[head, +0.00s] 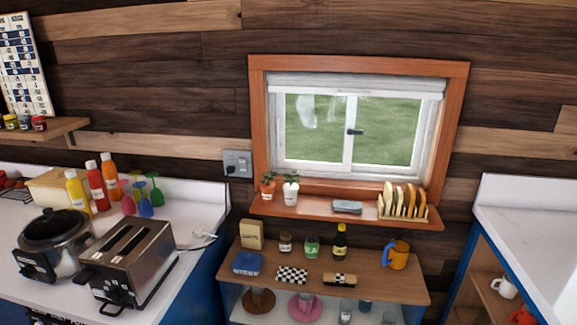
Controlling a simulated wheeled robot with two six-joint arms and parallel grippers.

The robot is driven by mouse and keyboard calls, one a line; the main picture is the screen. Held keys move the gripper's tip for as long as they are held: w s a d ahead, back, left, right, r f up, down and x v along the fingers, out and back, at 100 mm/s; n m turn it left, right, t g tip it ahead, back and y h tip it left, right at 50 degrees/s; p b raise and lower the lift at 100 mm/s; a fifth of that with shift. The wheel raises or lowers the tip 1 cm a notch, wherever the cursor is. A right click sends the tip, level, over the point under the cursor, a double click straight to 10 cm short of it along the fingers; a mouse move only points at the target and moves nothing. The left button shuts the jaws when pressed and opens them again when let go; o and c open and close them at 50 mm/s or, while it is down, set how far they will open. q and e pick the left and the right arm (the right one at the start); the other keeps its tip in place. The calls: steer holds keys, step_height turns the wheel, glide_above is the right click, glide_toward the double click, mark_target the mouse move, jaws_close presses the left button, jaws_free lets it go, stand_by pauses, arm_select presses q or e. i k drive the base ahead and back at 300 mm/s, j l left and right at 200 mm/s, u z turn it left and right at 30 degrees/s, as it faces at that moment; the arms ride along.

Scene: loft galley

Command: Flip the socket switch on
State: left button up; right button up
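The socket (237,163) is a grey plate on the dark plank wall, just left of the window frame and above the right end of the left counter. A dark plug sits in its lower left part. The switch on it is too small to tell whether it is on or off. Neither of my grippers shows in the head view.
A toaster (131,266), a cooker (52,245), sauce bottles (95,186) and coloured glasses crowd the left counter (199,221). A white cord lies near its right end. Potted plants (291,189) stand on the window shelf, above a loaded low shelf unit (378,283).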

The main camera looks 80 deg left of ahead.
mark_target(243, 161)
steer(key=u, duration=3.2)
